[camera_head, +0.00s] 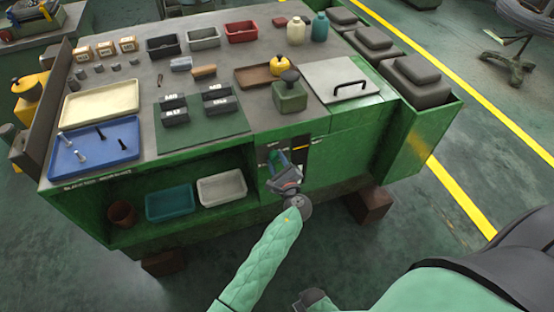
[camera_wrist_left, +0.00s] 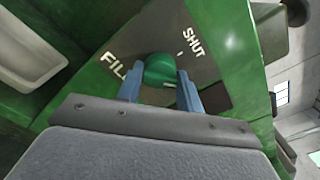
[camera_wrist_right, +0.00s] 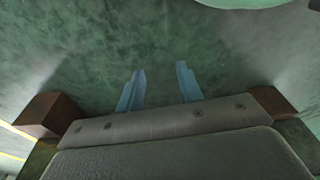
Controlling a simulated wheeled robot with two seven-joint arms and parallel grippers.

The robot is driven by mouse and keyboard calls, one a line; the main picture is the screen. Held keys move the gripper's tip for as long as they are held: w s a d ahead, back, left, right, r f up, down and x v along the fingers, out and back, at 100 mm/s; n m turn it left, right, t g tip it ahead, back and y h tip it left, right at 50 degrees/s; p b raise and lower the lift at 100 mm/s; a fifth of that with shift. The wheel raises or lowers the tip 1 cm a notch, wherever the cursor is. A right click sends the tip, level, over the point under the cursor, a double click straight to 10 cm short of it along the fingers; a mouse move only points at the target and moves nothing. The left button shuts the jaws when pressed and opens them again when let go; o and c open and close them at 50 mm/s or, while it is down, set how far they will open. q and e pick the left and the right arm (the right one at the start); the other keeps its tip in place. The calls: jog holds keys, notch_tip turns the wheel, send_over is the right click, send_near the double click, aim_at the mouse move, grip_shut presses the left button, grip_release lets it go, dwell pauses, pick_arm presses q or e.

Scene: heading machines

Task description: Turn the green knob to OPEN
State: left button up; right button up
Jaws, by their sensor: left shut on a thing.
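The green knob (camera_wrist_left: 158,69) is round and sits on a dark panel (camera_wrist_left: 205,68) on the front of the green cabinet. White words FILL and SHUT show on the panel in the left wrist view; no OPEN label is readable. My left gripper (camera_wrist_left: 160,80) has its two blue fingers on either side of the knob and is shut on it. In the head view my left gripper (camera_head: 277,160) is at the panel and hides the knob. My right gripper (camera_wrist_right: 160,72) has its fingers apart with nothing between them, over green floor.
The cabinet top holds trays, bottles and a green block with a dark knob (camera_head: 290,92). An open shelf left of the panel holds a teal bin (camera_head: 170,205) and a white bin (camera_head: 221,188). Brown feet (camera_head: 368,205) stand under the cabinet. The floor in front is clear.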

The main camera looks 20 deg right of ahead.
pick_arm(q)
jog(key=m+p, duration=0.3)
jog(key=m, duration=0.2)
jog(key=shift+m, duration=0.4)
jog(key=shift+m+p, duration=0.6)
jog(key=shift+m, duration=0.1)
jog(key=shift+f+m, duration=0.1)
jog(key=shift+m, duration=0.2)
pick_arm(e)
jog(key=s+d+f, duration=0.3)
jog(key=s+f, duration=0.2)
jog(key=f, duration=0.3)
jog(key=shift+d+f, duration=0.15)
jog(key=shift+d, duration=0.25)
jog(key=shift+s, duration=0.1)
pick_arm(q)
jog(key=o, duration=1)
pick_arm(e)
jog(key=shift+d, duration=0.1)
